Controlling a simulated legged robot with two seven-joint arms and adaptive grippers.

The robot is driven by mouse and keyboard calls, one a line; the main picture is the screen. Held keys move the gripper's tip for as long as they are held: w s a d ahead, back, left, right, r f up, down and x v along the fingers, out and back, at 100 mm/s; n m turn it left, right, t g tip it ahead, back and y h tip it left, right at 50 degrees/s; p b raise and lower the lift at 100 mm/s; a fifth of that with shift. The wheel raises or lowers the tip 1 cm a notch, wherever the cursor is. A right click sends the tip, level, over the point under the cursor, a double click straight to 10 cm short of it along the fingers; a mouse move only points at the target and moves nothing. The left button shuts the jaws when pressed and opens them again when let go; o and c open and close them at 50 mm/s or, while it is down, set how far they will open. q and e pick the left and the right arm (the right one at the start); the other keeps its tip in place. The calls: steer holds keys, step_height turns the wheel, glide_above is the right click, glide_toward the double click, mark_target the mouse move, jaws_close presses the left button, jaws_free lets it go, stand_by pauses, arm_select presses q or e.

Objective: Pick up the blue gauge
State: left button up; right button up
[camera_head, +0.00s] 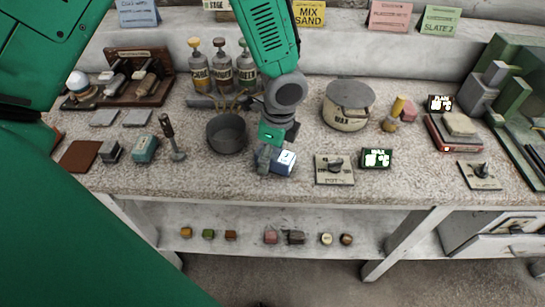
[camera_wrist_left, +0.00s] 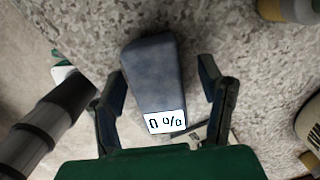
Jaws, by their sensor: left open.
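The blue gauge (camera_head: 285,161) lies on the speckled worktop near the middle front edge. In the left wrist view the gauge (camera_wrist_left: 152,72) is a blue-grey block with a white "0 %" display at its near end. My left gripper (camera_head: 270,163) points down over it, partly covering it in the head view. In the left wrist view my left gripper (camera_wrist_left: 161,76) is open, with one finger on each side of the gauge. Small gaps show between the fingers and the gauge sides, so I see no grasp. My right gripper is not in view.
A dark pot (camera_head: 227,134) and a metal stand (camera_head: 172,138) are left of the gripper. A dial plate (camera_head: 334,170), a green display (camera_head: 377,158) and a wax pot (camera_head: 347,112) are right. Bottles (camera_head: 221,72) stand behind. Bare worktop lies in front.

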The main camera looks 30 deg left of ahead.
mark_target(274, 153)
arm_select(q)
steer(key=shift+d, duration=0.8)
steer(key=shift+c, duration=0.8)
steer(key=shift+a, duration=0.25)
steer(key=c, duration=1.2)
steer(key=shift+a, duration=0.15)
jaws_close()
steer(key=shift+a+f, duration=0.1)
step_height(274, 153, up, 11)
steer(key=shift+f+p, duration=0.2)
steer(key=shift+p, duration=0.3)
